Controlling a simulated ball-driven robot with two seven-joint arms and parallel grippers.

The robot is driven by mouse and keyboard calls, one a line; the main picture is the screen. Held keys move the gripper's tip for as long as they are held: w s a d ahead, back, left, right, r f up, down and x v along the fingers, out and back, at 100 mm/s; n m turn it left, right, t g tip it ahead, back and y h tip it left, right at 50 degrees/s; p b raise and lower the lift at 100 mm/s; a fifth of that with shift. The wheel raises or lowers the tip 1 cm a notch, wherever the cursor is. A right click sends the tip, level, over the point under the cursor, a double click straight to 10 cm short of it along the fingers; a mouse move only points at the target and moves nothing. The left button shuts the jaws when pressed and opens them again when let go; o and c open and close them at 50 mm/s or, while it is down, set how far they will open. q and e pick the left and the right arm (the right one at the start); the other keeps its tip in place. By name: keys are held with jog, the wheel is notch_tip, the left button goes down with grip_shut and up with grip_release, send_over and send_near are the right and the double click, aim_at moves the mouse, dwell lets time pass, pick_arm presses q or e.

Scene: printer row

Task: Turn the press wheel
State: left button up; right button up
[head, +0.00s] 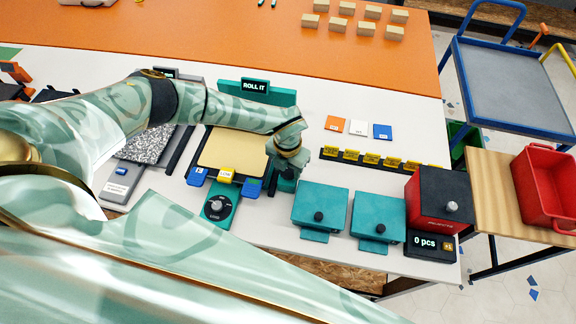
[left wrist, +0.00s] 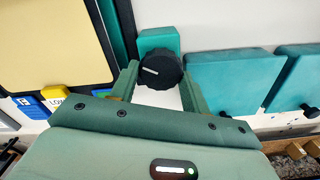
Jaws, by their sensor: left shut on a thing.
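The press wheel is a black ribbed knob (left wrist: 160,70) with a white pointer line, beside a teal block (left wrist: 158,39) in the left wrist view. My left gripper (left wrist: 159,84) has one finger on each side of the knob and is shut on it. In the head view my left gripper (head: 285,178) reaches down at the right edge of the press, and the arm hides the wheel there. The press has a cream bed (head: 226,151) and a teal sign (head: 257,87) reading "ROLL IT". My right gripper is not in view.
A black dial (head: 218,207) on a teal base stands left of my gripper. Two teal lidded boxes (head: 319,205) (head: 378,217) stand to the right, then a red and black box (head: 440,197). Yellow tags (head: 372,159) line a black strip behind. Bare white table lies around the colour cards (head: 358,128).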

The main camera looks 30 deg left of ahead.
pick_arm(q)
jog(key=m, duration=0.4)
jog(key=shift+a+r+m+p, duration=0.1)
jog(key=shift+m+p, duration=0.2)
jog(key=m, duration=0.3)
jog(key=shift+w+m, duration=0.15)
jog(key=shift+m, duration=0.15)
jog(key=m, duration=0.4)
jog(key=shift+a+m, duration=0.1)
jog(key=shift+m, duration=0.2)
jog(key=m, duration=0.3)
jog(key=shift+w+m, duration=0.15)
jog(key=shift+m, duration=0.15)
jog(key=m+b, duration=0.1)
jog(key=m, duration=0.3)
jog(key=shift+w+m, duration=0.1)
jog(key=shift+m, duration=0.2)
jog(key=m, duration=0.3)
jog(key=shift+m+b, duration=0.3)
jog(key=shift+b, duration=0.1)
jog(key=m+b, duration=0.1)
jog(key=m, duration=0.5)
jog(key=shift+w, duration=0.1)
jog(key=shift+m+b, duration=0.35)
jog(key=shift+m, duration=0.55)
